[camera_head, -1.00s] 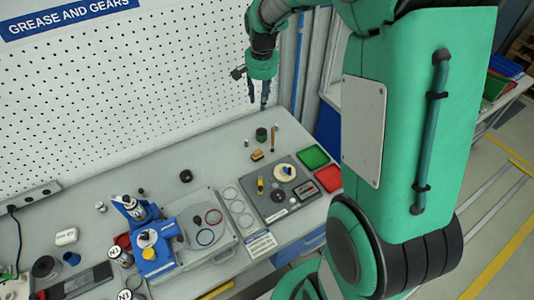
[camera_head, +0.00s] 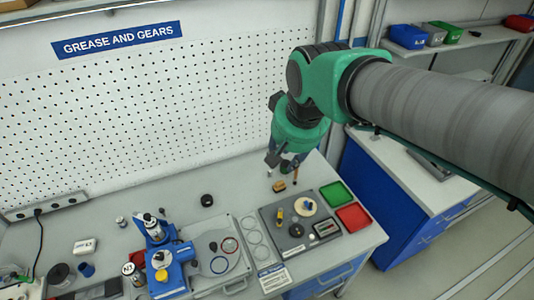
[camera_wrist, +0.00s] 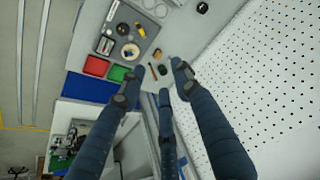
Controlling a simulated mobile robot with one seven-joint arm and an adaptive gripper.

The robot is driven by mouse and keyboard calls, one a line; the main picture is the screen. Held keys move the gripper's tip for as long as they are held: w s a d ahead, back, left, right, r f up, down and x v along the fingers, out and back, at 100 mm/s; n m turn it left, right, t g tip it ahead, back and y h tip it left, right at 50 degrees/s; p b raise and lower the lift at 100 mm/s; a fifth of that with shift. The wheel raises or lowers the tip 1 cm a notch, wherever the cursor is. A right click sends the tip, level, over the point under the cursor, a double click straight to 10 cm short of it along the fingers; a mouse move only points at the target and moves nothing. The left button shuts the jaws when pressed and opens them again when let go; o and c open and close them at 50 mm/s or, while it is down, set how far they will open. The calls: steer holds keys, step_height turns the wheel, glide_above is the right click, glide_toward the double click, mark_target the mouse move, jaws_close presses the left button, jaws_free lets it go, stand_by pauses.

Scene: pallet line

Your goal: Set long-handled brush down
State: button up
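The slim brown stick (camera_head: 295,173), which looks like the long-handled brush, is at the back of the workbench, near the right end. In the wrist view it (camera_wrist: 152,71) shows between the spread fingertips, too small to make out bristles. I cannot tell whether it lies or stands. My gripper (camera_head: 283,162) points down above this spot. In the wrist view its fingers (camera_wrist: 155,83) are wide apart with nothing held between them. A dark round pot (camera_wrist: 162,70) sits beside the stick; in the head view the fingers hide it.
A small tan block-like brush (camera_head: 279,186) lies close by. A grey board (camera_head: 268,214) with small parts, a green tray (camera_head: 337,194) and a red tray (camera_head: 353,217) are in front. A pegboard (camera_head: 130,110) rises behind. Bare bench lies left, around a black ring (camera_head: 207,200).

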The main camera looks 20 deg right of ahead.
steer(key=s+a+n+t, duration=0.1)
steer(key=s+a+n, duration=0.1)
steer(key=s, duration=0.7)
steer(key=shift+s+a+f+n, duration=0.25)
steer(key=shift+a+f+n, duration=0.05)
steer(key=shift+a, duration=0.15)
steer(key=shift+f, duration=0.1)
step_height(320, 180, down, 10)
steer(key=b, duration=1)
stand_by(0.4)
